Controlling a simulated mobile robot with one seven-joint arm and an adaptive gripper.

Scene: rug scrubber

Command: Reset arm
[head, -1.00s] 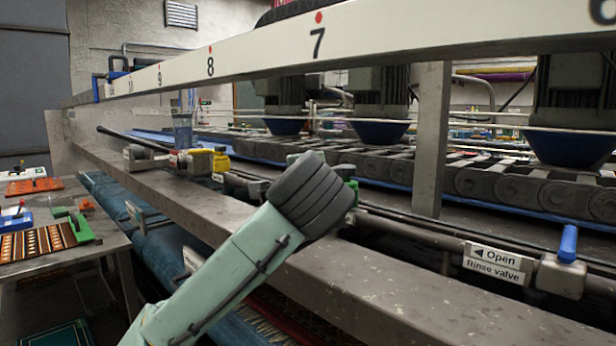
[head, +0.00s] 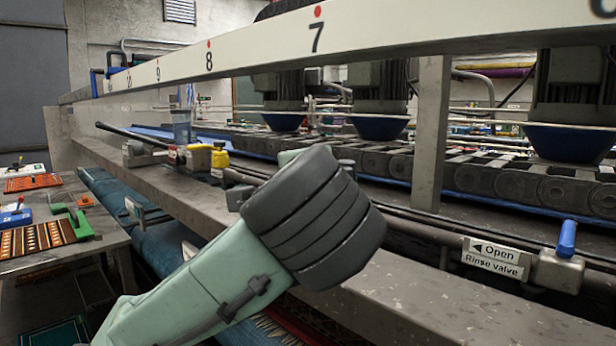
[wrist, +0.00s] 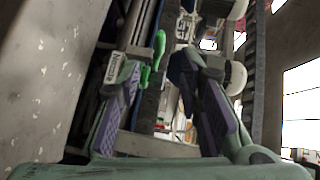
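My pale green arm (head: 215,290), with its dark ribbed joint (head: 312,215), reaches up from the bottom of the head view in front of the machine's grey rail. The joint hides most of what lies behind it, and my gripper cannot be made out there. In the wrist view my gripper (wrist: 163,72) has its two purple-padded fingers spread apart. I see nothing held between them. A green handle (wrist: 157,52) shows beyond the left finger, and its distance from the finger cannot be told.
The rail (head: 390,300) runs along the machine. A blue-handled rinse valve (head: 566,240) stands at the right, beside its "Open" sign (head: 492,258). A yellow-topped valve (head: 208,157) is further left. A table (head: 40,258) with rug samples stands at the left.

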